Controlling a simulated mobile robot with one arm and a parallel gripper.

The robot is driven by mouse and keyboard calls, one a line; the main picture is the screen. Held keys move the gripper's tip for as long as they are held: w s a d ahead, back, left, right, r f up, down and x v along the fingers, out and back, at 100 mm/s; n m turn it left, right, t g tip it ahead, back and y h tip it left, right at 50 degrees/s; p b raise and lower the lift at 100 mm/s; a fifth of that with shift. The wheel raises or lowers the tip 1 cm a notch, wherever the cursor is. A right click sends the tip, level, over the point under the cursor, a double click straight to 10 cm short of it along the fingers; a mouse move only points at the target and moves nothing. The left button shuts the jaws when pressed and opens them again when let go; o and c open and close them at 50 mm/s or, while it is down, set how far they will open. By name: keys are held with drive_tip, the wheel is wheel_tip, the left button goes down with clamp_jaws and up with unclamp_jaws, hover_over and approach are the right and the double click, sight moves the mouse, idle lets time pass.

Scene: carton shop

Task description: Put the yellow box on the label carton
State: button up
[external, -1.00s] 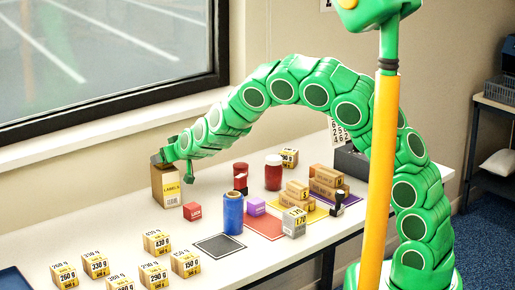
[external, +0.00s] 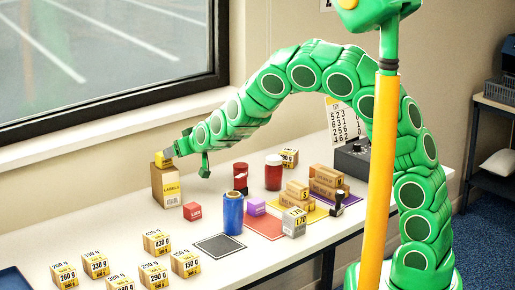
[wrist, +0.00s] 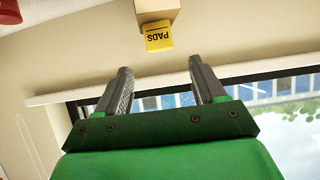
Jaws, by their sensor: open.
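The yellow box (external: 162,159), marked PADS in the wrist view (wrist: 158,37), sits on top of the label carton (external: 167,186). The carton is tan with a yellow LABELS sticker and stands upright near the window wall. In the wrist view the carton (wrist: 157,6) shows at the top edge, partly cut off. My gripper (external: 191,160) is open and empty, just right of the yellow box. In the wrist view its two fingers (wrist: 158,88) are spread, with a gap between them and the box.
A small red box (external: 193,211) stands right of the carton. A blue can (external: 233,213), a dark red jar (external: 240,178) and a red jar (external: 273,172) stand further right. Several weight boxes (external: 156,242) fill the front left.

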drive_tip(key=shift+v, duration=1.6)
